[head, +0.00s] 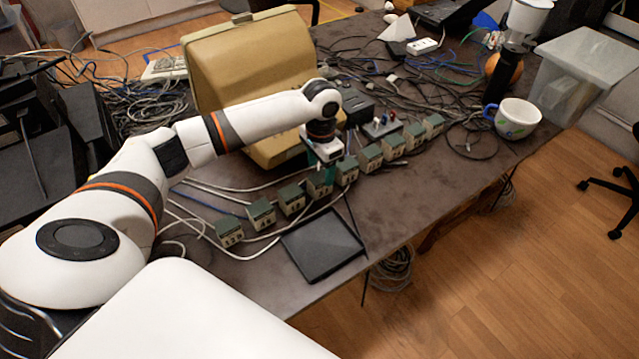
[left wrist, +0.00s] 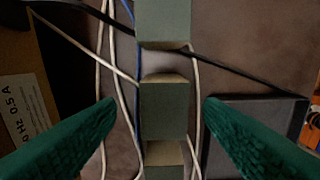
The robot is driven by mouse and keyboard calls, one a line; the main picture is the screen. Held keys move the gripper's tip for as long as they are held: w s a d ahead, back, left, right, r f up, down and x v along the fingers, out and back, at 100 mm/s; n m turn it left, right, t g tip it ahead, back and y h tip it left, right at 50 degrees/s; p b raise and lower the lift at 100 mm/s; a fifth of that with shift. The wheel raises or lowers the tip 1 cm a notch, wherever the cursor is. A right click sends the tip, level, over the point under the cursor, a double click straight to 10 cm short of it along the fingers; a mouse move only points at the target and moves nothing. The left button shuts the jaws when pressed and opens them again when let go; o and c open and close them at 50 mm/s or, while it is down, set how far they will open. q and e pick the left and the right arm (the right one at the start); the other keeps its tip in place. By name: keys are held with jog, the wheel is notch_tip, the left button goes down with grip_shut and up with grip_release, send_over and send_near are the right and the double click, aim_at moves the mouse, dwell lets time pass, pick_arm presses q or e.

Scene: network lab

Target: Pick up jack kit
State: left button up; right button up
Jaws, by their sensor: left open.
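A row of small grey-green boxes with pale labelled fronts runs diagonally across the table; I cannot tell which one is the jack kit. My left gripper (head: 320,172) is over the middle of this row, pointing down, and hides part of it. In the left wrist view its two green fingers (left wrist: 160,135) are spread wide, with one box (left wrist: 163,112) in the gap between them and not visibly touched. Other boxes (left wrist: 164,20) lie in line with it. My right gripper is not in view.
A flat black tray (head: 322,245) lies in front of the row. Loose cables (head: 215,185) run behind and beneath the boxes. A beige case (head: 235,65) stands behind my left arm. A mug (head: 517,118) and a clear bin (head: 590,62) are at the right.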

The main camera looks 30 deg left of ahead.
aim_at(319, 178)
pick_arm(q)
jog(key=f, duration=0.3)
jog(key=shift+s+f, duration=0.3)
jog(key=shift+s, duration=0.1)
jog(key=shift+w+f, duration=0.1)
jog(key=shift+f, duration=0.45)
jog(key=c, duration=1.1)
